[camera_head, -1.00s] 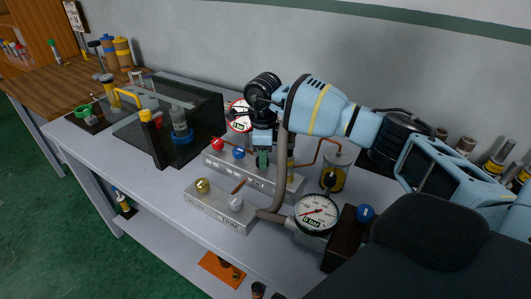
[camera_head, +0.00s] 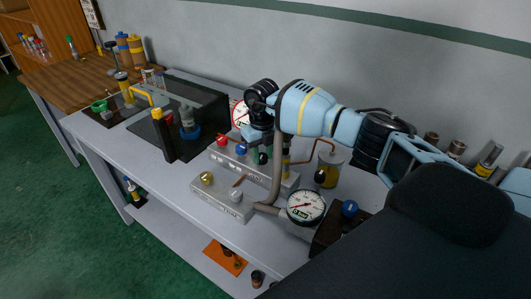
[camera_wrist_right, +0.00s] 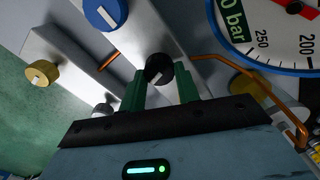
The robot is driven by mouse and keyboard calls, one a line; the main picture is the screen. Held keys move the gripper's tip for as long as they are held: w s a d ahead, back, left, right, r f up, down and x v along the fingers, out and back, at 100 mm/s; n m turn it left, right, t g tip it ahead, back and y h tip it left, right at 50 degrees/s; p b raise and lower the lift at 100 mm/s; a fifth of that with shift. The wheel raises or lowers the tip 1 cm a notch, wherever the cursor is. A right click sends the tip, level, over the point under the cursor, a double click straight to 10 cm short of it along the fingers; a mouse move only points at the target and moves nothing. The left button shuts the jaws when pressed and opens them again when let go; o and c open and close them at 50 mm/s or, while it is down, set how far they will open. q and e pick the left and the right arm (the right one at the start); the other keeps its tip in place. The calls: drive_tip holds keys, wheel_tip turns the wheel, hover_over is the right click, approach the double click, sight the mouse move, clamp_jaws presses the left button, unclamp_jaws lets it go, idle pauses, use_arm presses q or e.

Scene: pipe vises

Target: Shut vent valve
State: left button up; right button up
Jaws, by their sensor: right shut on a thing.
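My right gripper (camera_head: 262,152) points down over the rear grey valve block (camera_head: 283,179). Its green fingers stand on either side of a small black knob with a pale mark (camera_wrist_right: 160,70) in the wrist view, and the gripper is shut on it. The rear block also carries a red knob (camera_head: 222,140) and a blue knob (camera_head: 241,149). The front block (camera_head: 212,198) carries a gold knob (camera_head: 206,178) and a silver knob (camera_head: 235,195). The labels are too small to tell which knob is the vent valve. My left gripper is out of view.
A dial gauge (camera_head: 306,207) stands at the front right, by a thick grey pipe (camera_head: 275,180). A red-rimmed gauge (camera_head: 239,113) stands behind my wrist. A copper tube (camera_head: 322,141) leads to a yellow-filled jar (camera_head: 328,170). A dark tray (camera_head: 205,107) lies left.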

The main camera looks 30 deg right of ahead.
sight(262, 157)
drive_tip(key=shift+m, duration=1.3)
drive_tip(key=o, duration=1)
drive_tip(key=shift+r, duration=3.95)
drive_tip(key=shift+a+f, duration=0.1)
